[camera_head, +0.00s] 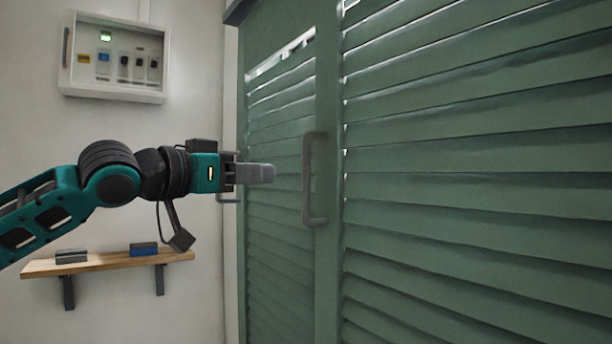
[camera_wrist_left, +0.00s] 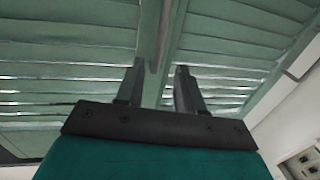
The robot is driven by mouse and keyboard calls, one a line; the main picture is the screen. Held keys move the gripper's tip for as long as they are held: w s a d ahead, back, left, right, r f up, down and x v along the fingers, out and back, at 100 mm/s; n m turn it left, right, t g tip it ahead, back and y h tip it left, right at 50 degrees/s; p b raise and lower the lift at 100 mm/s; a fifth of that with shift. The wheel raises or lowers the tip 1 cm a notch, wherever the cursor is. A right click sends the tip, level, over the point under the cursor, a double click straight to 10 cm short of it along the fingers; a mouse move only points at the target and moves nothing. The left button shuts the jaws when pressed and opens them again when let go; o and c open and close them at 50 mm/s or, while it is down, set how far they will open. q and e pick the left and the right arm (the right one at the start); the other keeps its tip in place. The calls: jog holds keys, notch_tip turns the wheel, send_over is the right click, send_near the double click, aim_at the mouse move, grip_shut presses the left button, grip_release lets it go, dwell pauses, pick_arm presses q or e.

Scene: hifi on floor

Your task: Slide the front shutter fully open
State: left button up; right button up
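The front shutter (camera_head: 480,190) is a large green louvred panel filling the right of the head view. A grey upright bar handle (camera_head: 308,180) stands on the green stile at its left edge. My left gripper (camera_head: 268,173) points right, with its fingertips a little left of the handle and a visible gap between them in the head view. In the left wrist view, the two fingers (camera_wrist_left: 160,88) are apart with nothing clearly held between them. Green stiles and louvres lie beyond them. My right gripper is not in view.
A second louvred panel (camera_head: 280,130) is left of the handle. A second handle (camera_head: 229,200) shows partly behind my gripper. A white switch box (camera_head: 115,90) hangs on the wall. A wooden shelf (camera_head: 105,262) with small blocks is below my arm.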

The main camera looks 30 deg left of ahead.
aim_at(303, 174)
pick_arm(q)
jog(key=w+p, duration=0.1)
jog(key=w, duration=0.2)
jog(key=w+d+p, duration=0.1)
jog(key=w, duration=0.3)
jog(key=w+d+p, duration=0.1)
jog(key=w, duration=0.3)
jog(key=shift+r+p, duration=0.1)
jog(key=shift+p, duration=0.25)
jog(key=shift+w+d, duration=0.15)
jog(key=shift+w, duration=0.45)
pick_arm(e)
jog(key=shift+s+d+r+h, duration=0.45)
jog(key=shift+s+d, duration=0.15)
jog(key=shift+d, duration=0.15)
pick_arm(q)
jog(key=shift+c, duration=0.3)
grip_shut()
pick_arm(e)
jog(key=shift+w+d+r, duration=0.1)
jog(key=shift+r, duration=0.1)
